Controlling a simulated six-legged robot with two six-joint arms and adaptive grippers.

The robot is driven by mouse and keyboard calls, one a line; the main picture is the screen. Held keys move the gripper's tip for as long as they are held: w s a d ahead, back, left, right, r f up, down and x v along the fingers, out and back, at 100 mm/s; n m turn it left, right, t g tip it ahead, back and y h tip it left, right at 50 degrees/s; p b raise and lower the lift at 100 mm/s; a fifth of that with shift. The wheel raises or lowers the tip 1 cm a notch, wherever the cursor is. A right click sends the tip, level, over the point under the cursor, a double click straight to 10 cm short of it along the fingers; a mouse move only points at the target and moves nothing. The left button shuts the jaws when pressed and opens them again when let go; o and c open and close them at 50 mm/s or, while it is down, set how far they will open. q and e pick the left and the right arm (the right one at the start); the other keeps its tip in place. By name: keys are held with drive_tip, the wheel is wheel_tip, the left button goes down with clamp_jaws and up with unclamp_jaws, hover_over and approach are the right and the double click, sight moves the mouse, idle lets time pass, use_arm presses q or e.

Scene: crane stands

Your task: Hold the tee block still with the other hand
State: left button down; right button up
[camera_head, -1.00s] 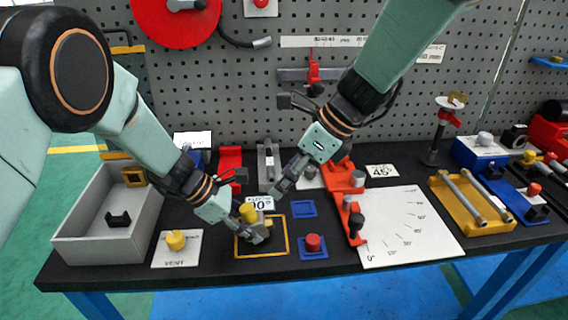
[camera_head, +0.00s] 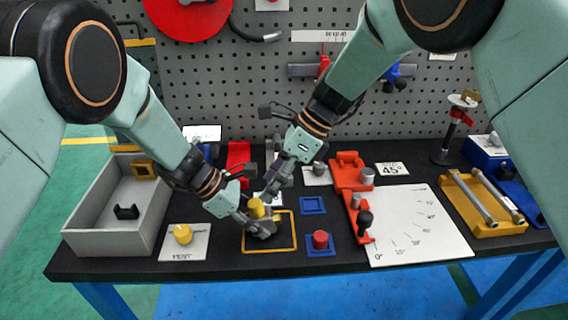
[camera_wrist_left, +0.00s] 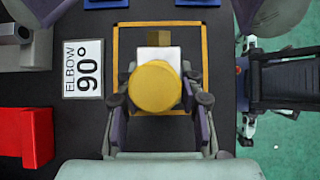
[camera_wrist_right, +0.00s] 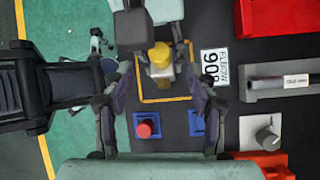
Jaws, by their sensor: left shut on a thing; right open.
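The tee block is a pale grey block with a round yellow cap (camera_head: 256,208). It stands inside the yellow square outline (camera_head: 293,236) on the black bench. My left gripper (camera_head: 262,230) is shut on the tee block low down, with a finger on each side; the left wrist view shows the block's white top (camera_wrist_left: 160,57) beyond the cap. My right gripper (camera_head: 264,194) is open, just above and behind the cap in the head view. In the right wrist view, the cap (camera_wrist_right: 160,55) lies between its spread fingers, with no clear contact.
A grey bin (camera_head: 85,232) stands at the left, beside a yellow knob on a white card (camera_head: 183,254). A red button (camera_head: 320,239) and a blue square frame (camera_head: 313,205) sit right of the outline. A red angle fixture (camera_head: 352,172) is farther right.

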sight(258, 201)
use_arm(q)
drive_tip(key=shift+s+r, duration=0.15)
use_arm(e)
drive_tip(key=x, duration=0.4)
drive_tip(key=shift+s, duration=0.15)
drive_tip(key=shift+a+f, duration=0.4)
drive_tip(key=shift+f, duration=0.2)
drive_tip(key=shift+c, duration=0.7)
drive_tip(key=c, duration=0.6)
clamp_jaws()
drive_tip(key=shift+r, duration=0.1)
